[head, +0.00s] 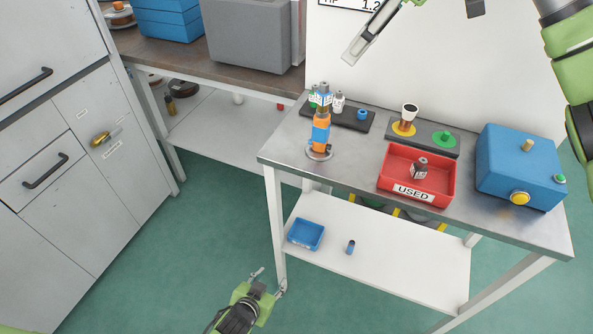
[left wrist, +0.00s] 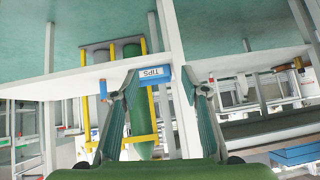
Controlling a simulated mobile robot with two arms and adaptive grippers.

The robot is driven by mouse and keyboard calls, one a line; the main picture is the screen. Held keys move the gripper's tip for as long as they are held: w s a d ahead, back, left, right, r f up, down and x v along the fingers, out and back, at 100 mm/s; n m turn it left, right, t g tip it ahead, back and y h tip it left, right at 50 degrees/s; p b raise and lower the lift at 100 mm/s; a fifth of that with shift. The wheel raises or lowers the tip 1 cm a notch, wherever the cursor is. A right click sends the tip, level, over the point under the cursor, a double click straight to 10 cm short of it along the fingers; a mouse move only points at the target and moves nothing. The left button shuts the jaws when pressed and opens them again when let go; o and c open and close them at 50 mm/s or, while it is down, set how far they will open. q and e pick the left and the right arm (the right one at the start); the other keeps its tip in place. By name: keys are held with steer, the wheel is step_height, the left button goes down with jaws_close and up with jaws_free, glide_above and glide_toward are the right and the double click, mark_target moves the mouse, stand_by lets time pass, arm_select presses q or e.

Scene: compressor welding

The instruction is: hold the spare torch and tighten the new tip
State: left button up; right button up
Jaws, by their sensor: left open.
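The spare torch (head: 320,133), orange with a blue band, stands upright in a round grey base at the table's left end. A grey labelled piece (head: 323,97) shows at its top; I cannot tell how tightly it sits. A dark rack (head: 352,119) behind holds small labelled tips (head: 339,102) and a blue piece. My left gripper (head: 270,281) is open and empty, low in front of the table's left leg. Its spread fingers also show in the left wrist view (left wrist: 165,85).
A red USED bin (head: 388,190) holds a grey labelled piece (head: 420,168). A blue box (head: 495,165) with a yellow button stands at right. The lower shelf (head: 400,260) carries a blue tray (head: 306,234) and a small cylinder (head: 350,247). Cabinets (head: 70,190) stand left; floor between is clear.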

arm_select(q)
steer(key=w+d+r+t+h, duration=0.1)
steer(key=w+d+r+t, duration=0.15)
steer(key=r, duration=0.75)
steer(key=w+d+r+t+h, duration=0.1)
steer(key=w+d+r, duration=0.25)
steer(key=r, duration=0.65)
steer(key=t+h, duration=0.1)
steer(key=t, duration=0.4)
glide_toward(319, 133)
steer(key=shift+n+g, duration=0.25)
steer(key=shift+n, duration=0.15)
steer(key=x, duration=1.1)
steer(key=shift+w+r, duration=0.15)
steer(key=shift+w, duration=0.25)
arm_select(e)
steer(key=shift+s, duration=0.1)
